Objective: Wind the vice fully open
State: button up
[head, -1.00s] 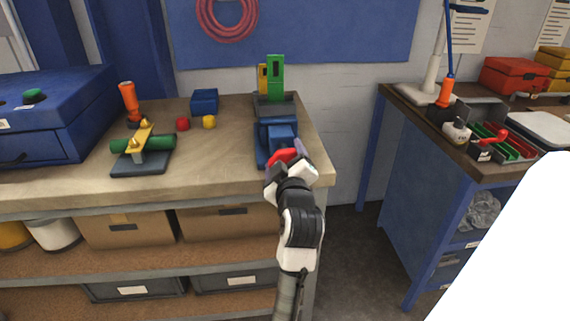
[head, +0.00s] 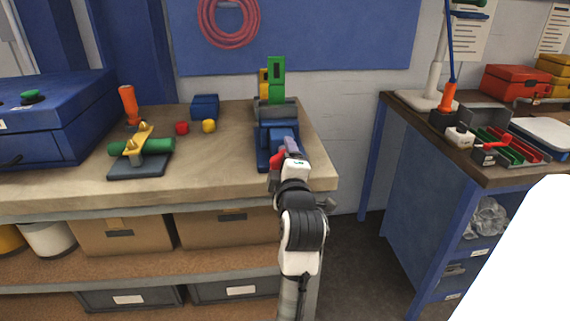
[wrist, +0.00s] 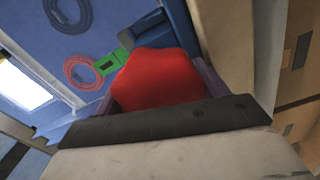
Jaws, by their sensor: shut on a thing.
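The blue vice (head: 264,151) stands at the right front corner of the wooden workbench. Its red handle (head: 277,160) shows just left of my gripper (head: 290,151) at the vice's near end. In the wrist view the red handle (wrist: 157,80) fills the space between the fingers of my gripper (wrist: 160,95), which is shut on it. My gripper and wrist hide part of the handle and the vice's front end. How far apart the vice jaws are cannot be told.
Left are a clamp with a green bar (head: 146,146), an orange-handled tool (head: 130,105), small red and yellow pieces and a blue box (head: 205,107). A second bench (head: 500,165) stands right, across a gap.

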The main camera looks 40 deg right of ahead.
dwell(0.4)
jog(key=o, duration=1)
jog(key=shift+c, duration=0.2)
jog(key=shift+f, duration=0.1)
jog(key=shift+f, duration=0.1)
